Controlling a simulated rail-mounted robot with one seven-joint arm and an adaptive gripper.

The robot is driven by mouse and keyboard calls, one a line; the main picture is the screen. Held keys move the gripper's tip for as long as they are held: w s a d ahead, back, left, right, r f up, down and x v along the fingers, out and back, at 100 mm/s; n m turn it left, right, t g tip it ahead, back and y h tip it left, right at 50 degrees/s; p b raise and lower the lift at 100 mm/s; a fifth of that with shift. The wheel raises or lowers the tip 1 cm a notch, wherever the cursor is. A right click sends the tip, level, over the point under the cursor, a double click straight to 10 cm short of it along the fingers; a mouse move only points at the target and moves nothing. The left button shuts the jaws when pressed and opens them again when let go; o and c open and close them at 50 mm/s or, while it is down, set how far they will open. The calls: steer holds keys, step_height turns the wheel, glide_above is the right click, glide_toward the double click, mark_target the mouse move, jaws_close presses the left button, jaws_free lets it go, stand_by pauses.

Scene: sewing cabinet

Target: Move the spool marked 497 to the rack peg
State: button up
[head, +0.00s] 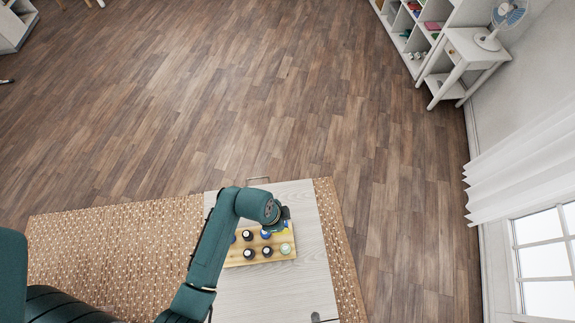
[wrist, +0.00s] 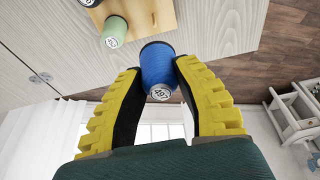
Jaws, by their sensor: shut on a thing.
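The blue spool (wrist: 158,66) sits between the yellow-padded fingers of my gripper (wrist: 161,75) in the wrist view. Its round white end label reads 497. My gripper is shut on it, and the spool looks clear of the wooden board (wrist: 160,14). In the head view, my gripper (head: 283,217) is over the far right part of the same board (head: 232,258), and my arm hides part of that area.
The board holds several dark spools (head: 249,253) and a pale green spool (head: 285,248), which also shows in the wrist view (wrist: 114,32). It lies on a pale wood cabinet top (head: 285,290). A white side table with a fan (head: 465,62) stands far off.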

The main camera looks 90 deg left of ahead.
steer(key=b+x, duration=0.2)
steer(key=s+b+x, duration=0.1)
steer(key=b+x, duration=0.1)
steer(key=x, duration=0.1)
steer(key=shift+s+b, duration=0.15)
steer(key=shift+b, duration=0.2)
steer(key=shift+r, duration=0.2)
steer(key=shift+x, duration=0.8)
steer(key=shift+s+f, duration=0.15)
steer(key=shift+f, duration=0.35)
steer(key=shift+s+b+x, duration=0.25)
steer(key=shift+b+x, duration=0.35)
steer(key=shift+x, duration=0.4)
steer(key=shift+f, duration=0.1)
steer(key=o, duration=0.8)
steer(key=shift+o, duration=0.2)
